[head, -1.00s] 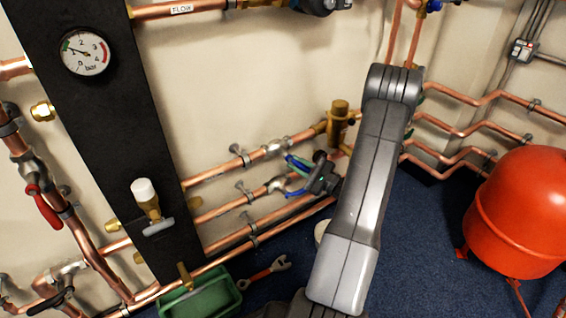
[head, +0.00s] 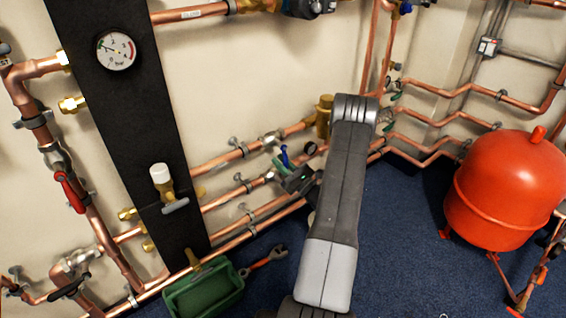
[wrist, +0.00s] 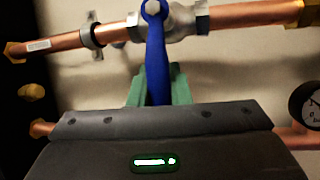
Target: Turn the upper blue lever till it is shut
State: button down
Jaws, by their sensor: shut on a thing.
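The upper blue lever (head: 284,155) sits below a valve on the upper copper pipe, in the middle of the head view. In the wrist view the lever (wrist: 157,62) hangs down from its grey valve (wrist: 180,20), roughly crosswise to the pipe. My gripper (head: 287,169) reaches it from the front. In the wrist view the green fingers of my gripper (wrist: 158,84) are shut around the lever's lower part. The lever's end is hidden behind the gripper body. The lower blue lever cannot be made out; the gripper or arm may hide it.
More copper pipes run along the wall below. A small round gauge (wrist: 306,104) is close on the right in the wrist view. A green crate (head: 205,290) and a wrench (head: 264,261) lie on the floor. A red vessel (head: 505,190) stands right; blue floor between is clear.

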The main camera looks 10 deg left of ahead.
jog(key=shift+s+a+f+m, duration=0.1)
jog(key=shift+s+m, duration=0.1)
jog(key=shift+m, duration=0.2)
jog(key=c, duration=1.3)
grip_release()
jog(key=shift+a, duration=0.1)
jog(key=shift+c, duration=0.2)
jog(key=p+v, duration=0.2)
jog(key=v, duration=1.1)
jog(key=shift+s+d+p, duration=0.25)
jog(key=shift+d+p, duration=0.1)
